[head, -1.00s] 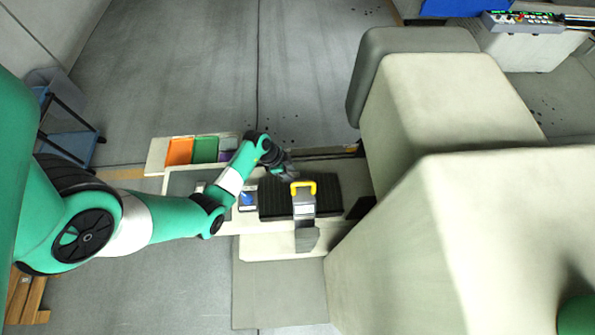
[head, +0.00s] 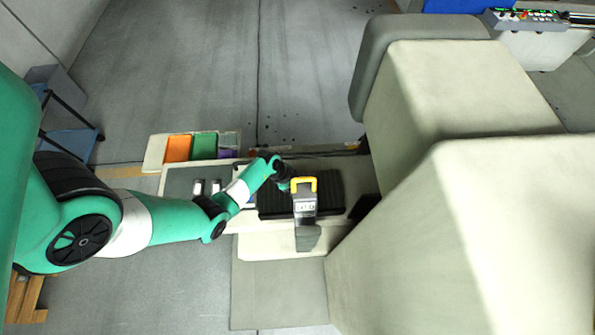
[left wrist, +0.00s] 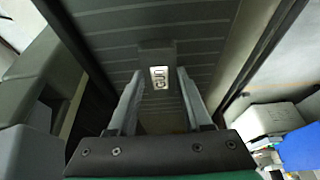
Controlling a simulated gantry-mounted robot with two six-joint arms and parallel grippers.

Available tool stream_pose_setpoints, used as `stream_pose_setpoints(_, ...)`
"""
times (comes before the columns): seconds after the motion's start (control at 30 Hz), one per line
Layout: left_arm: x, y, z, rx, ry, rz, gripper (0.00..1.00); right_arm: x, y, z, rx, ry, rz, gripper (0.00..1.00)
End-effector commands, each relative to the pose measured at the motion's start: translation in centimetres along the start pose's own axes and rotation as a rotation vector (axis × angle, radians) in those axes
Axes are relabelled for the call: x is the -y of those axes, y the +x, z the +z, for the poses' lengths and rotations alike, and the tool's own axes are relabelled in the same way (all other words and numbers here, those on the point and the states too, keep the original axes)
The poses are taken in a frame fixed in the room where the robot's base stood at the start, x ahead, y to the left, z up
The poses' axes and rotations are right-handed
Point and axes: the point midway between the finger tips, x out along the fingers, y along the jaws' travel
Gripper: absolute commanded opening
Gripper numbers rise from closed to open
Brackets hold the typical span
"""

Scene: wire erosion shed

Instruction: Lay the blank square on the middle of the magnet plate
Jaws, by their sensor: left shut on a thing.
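The magnet plate (head: 328,194) is a dark ribbed slab on the pale bench in the head view. In the left wrist view a ribbed dark grey surface (left wrist: 105,22) fills the top. My right gripper is out of view.
Orange (head: 178,148) and green (head: 204,146) trays lie at the back left. Two silver pieces (head: 206,187) lie left of my forearm. Large pale machine housings block the right.

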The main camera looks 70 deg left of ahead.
Motion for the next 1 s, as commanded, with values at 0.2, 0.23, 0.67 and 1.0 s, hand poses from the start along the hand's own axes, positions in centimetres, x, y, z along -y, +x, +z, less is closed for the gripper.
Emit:
stream_pose_setpoints(0.2,0.0,0.2,0.1,0.0,0.0,0.0,0.77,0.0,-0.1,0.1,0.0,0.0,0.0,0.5)
stream_pose_setpoints(0.23,0.0,0.2,0.1,0.0,0.0,0.0,0.8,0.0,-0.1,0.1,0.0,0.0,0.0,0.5)
stream_pose_setpoints(0.67,0.1,-1.7,-0.2,-0.001,-0.001,-0.001,0.8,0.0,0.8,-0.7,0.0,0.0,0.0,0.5)
stream_pose_setpoints(1.0,0.1,-9.7,-0.2,-0.002,-0.001,-0.003,0.8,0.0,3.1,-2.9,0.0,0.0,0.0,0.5)
